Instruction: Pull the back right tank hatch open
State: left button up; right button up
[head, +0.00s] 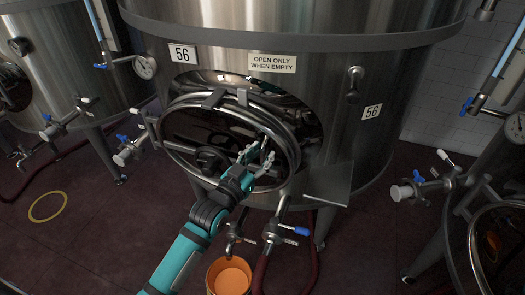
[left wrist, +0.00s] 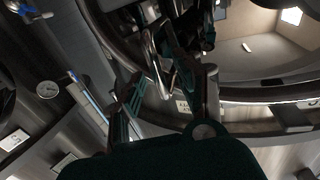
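The hatch (head: 185,124) is an oval, dark, mirror-like door with a chrome rim on the front of the large steel tank (head: 220,50) marked 56. It has a dark round knob near its middle and hinge brackets on top. Contact is unclear. My right gripper is not in view.
An orange bucket (head: 229,276) stands below the tank's outlet valves (head: 280,232). A metal plate (head: 329,184) juts out right of the hatch. Other tanks with valves stand left (head: 45,60) and right (head: 503,245). A sign (head: 272,63) reads "OPEN ONLY WHEN EMPTY".

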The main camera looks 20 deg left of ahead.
pick_arm(q)
jog(key=shift+w+d, duration=0.15)
jog(key=shift+w, duration=0.25)
grip_shut()
dwell(0.4)
